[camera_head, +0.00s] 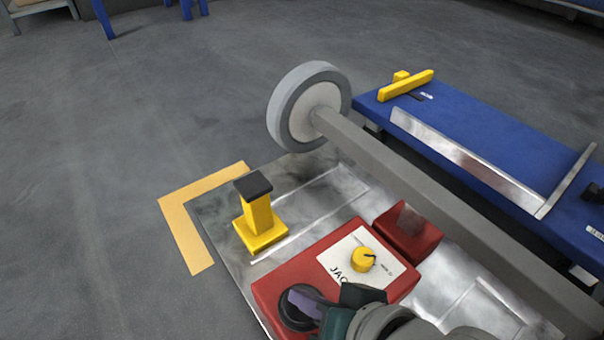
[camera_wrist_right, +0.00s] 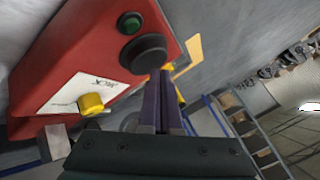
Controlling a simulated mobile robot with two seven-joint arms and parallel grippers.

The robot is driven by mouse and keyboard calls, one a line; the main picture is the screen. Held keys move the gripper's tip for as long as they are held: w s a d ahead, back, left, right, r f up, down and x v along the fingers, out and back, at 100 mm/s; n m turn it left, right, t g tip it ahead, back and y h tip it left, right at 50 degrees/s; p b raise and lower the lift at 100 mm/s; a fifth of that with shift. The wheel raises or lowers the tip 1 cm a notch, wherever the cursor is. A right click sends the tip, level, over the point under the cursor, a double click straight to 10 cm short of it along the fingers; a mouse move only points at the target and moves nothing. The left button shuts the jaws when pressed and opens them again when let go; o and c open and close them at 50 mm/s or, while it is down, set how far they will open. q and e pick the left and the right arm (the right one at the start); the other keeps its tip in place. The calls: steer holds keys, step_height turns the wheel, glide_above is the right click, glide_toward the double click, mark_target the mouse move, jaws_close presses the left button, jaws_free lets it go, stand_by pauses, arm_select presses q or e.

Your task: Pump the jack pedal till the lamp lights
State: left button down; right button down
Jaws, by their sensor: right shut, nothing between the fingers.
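The red jack box (camera_head: 275,285) lies on a metal plate, with a white "JACK" label and a yellow knob (camera_head: 363,259). Its round black pedal (camera_head: 296,313) is partly covered by my right gripper (camera_head: 303,299). In the right wrist view the pedal (camera_wrist_right: 142,53) sits on the red face, beside a small green lamp (camera_wrist_right: 130,22) that looks dark. My right gripper's purple fingers (camera_wrist_right: 160,78) are shut and empty, with tips at the pedal's edge; I cannot tell whether they touch it. The lamp is hidden in the head view. My left gripper is not in view.
A yellow stand (camera_head: 260,224) with a black top is on the metal plate (camera_head: 222,217). A grey wheel (camera_head: 309,106) and axle beam (camera_head: 420,190) lie beyond the box, beside a blue chassis (camera_head: 480,130). An orange floor mark (camera_head: 183,232) edges the plate; the left floor is clear.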

steer(key=shift+f, duration=1.15)
stand_by(1.1)
steer(key=shift+r+p, duration=0.95)
steer(key=shift+r, duration=0.05)
steer(key=shift+s+d+r+p, duration=0.1)
steer(key=shift+s+r+p, duration=0.05)
steer(key=shift+r+p, duration=0.3)
steer(key=shift+r, duration=0.1)
step_height(320, 180, up, 5)
steer(key=p, duration=0.5)
stand_by(0.5)
